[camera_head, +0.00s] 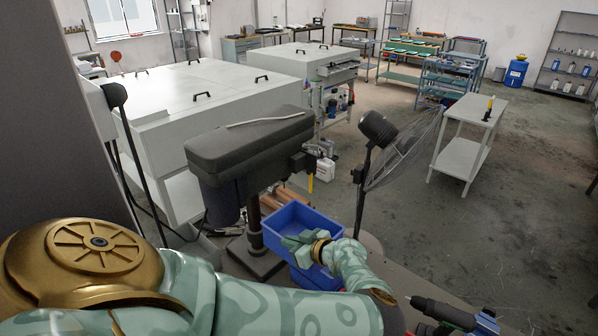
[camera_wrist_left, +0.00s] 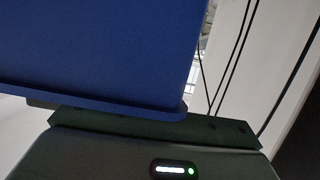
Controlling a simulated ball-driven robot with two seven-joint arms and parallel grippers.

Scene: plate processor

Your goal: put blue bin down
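A blue bin (camera_head: 292,217), open at the top, is beside the drill press in the head view. Its wall (camera_wrist_left: 100,50) fills the upper left of the left wrist view. My left gripper (camera_head: 302,242) is at the bin's near side and appears shut on its wall; the fingertips are mostly hidden. A second blue bin (camera_head: 318,279) shows below the first, partly hidden by my left arm. I cannot tell whether the two bins touch. My right gripper is in neither view.
The dark drill press (camera_head: 250,150) stands close to the left of the bins. A power drill (camera_head: 450,313) lies at the bottom right. A white table (camera_head: 470,120) stands farther off, with open floor around it.

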